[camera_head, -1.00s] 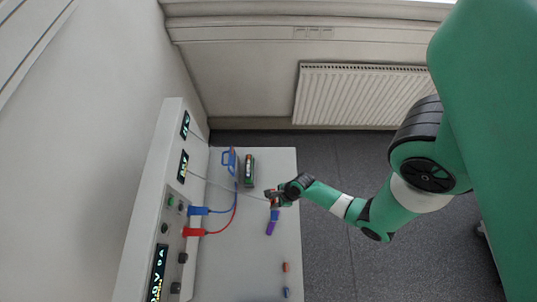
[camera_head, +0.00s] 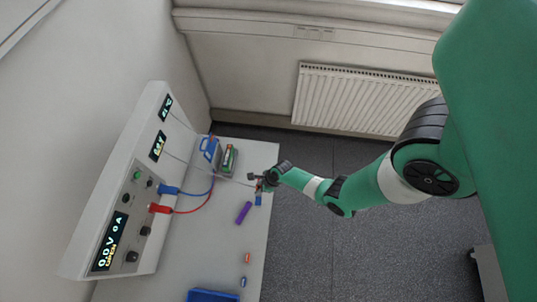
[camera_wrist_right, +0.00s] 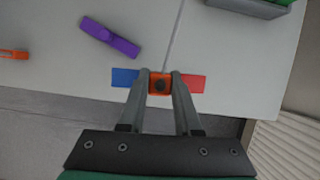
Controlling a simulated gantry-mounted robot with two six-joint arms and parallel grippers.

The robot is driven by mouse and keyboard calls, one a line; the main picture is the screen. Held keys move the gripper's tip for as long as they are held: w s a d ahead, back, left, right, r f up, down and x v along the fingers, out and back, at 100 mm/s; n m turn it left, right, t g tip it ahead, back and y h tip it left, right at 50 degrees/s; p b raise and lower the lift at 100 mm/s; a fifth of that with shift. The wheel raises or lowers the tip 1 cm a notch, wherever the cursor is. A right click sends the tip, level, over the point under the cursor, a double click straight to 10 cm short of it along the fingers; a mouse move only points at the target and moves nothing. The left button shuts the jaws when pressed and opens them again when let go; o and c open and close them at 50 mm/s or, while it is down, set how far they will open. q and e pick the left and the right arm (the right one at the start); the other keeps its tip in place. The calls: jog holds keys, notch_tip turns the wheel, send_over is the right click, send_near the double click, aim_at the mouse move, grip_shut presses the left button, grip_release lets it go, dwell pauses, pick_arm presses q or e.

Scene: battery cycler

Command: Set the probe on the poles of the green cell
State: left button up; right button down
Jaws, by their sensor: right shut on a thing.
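The probe (camera_wrist_right: 160,83) has an orange middle with a blue end on the left and a red end on the right in the wrist view. My right gripper (camera_wrist_right: 160,90) is shut on its orange middle. In the head view the probe's blue end (camera_head: 258,200) shows beside my right gripper (camera_head: 262,184); the rest is mostly hidden. The green cell (camera_head: 230,158) lies in a dark holder on the bench, to the left of and beyond the gripper. A part of the cell's holder (camera_wrist_right: 250,7) shows at the top right of the wrist view. My left gripper is not in view.
The cycler (camera_head: 130,200) stands along the bench's left side, with blue and red leads (camera_head: 193,210). A blue handled object (camera_head: 209,148) stands next to the cell. A purple piece (camera_head: 243,213), an orange piece (camera_head: 247,258) and a blue tray (camera_head: 212,296) lie nearer.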

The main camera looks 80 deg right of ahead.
jog(key=w+d+r, duration=1.4)
jog(key=w, duration=0.2)
jog(key=shift+m, duration=0.3)
jog(key=f+b, duration=0.4)
jog(key=f, duration=0.1)
jog(key=shift+w+f, duration=0.1)
jog(key=shift+w, duration=0.1)
jog(key=shift+d+f+b, duration=0.1)
jog(key=shift+f+b, duration=0.4)
jog(key=shift+b, duration=0.1)
jog(key=shift+f+b, duration=0.65)
jog(key=shift+s, duration=0.1)
dwell(0.4)
